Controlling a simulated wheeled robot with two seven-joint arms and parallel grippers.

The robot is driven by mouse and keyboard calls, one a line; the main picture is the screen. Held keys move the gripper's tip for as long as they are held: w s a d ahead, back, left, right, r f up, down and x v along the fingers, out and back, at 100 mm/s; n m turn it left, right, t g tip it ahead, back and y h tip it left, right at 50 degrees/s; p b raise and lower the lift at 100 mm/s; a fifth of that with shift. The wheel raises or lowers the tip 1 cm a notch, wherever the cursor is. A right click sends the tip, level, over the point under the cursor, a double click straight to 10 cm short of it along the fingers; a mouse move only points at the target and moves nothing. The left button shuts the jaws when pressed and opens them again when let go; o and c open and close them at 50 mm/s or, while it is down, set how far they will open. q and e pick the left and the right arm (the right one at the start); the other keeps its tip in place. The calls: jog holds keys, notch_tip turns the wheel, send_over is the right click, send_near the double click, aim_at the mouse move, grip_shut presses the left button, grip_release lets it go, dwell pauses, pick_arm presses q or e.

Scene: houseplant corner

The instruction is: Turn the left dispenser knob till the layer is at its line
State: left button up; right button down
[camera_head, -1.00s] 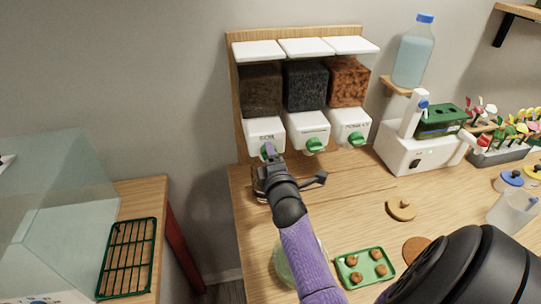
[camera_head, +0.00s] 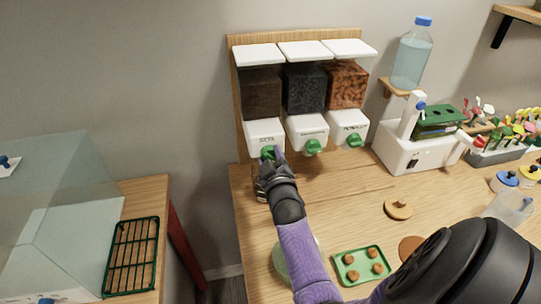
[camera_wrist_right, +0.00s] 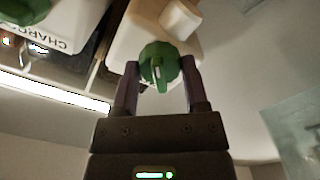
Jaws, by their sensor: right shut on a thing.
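The left dispenser (camera_head: 264,130) is a white spout unit under a dark brown soil block (camera_head: 261,94), on a wooden back board. Its green knob (camera_head: 267,152) is at the front. My right gripper (camera_head: 270,157) is at this knob, with the arm coming up from below. In the right wrist view the green knob (camera_wrist_right: 158,66) sits between the two fingers of my right gripper (camera_wrist_right: 158,85), which are shut on it. The area below the left spout is mostly hidden by my gripper, and I cannot make out a layer or a line. My left gripper is not in view.
Two more dispensers with green knobs (camera_head: 313,147) (camera_head: 354,140) stand close to the right. A white machine (camera_head: 405,153) and a water bottle (camera_head: 411,60) are further right. A wooden lid (camera_head: 398,208) and a green tray (camera_head: 341,281) lie on the table.

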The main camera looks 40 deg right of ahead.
jog(key=m+p, duration=0.1)
jog(key=m, duration=0.3)
jog(key=shift+m, duration=1.2)
jog(key=shift+f+m+p, duration=0.1)
jog(key=shift+m+p, duration=0.2)
jog(key=shift+m, duration=0.5)
jog(key=shift+c, duration=0.5)
grip_release()
